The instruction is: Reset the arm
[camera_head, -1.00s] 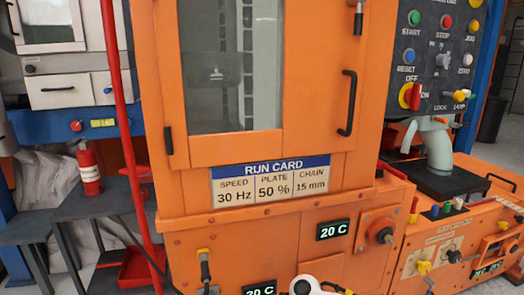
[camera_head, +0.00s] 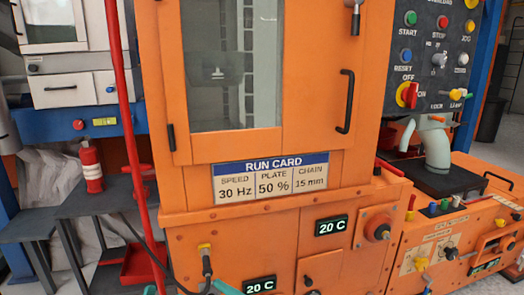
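Neither of my grippers can be made out in the head view, and no whole arm shows. A small teal piece (camera_head: 227,287) pokes in at the bottom edge; I cannot tell what it belongs to. The orange machine cabinet (camera_head: 310,120) fills the middle, with its windowed door closed. A run card (camera_head: 270,177) on it reads 30 Hz, 50 % and 15 mm. Two small displays, an upper one (camera_head: 331,226) and a lower one (camera_head: 259,286), read 20 C.
A red pole (camera_head: 127,130), a red extinguisher (camera_head: 91,167) and grey benches (camera_head: 105,203) stand at the left.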

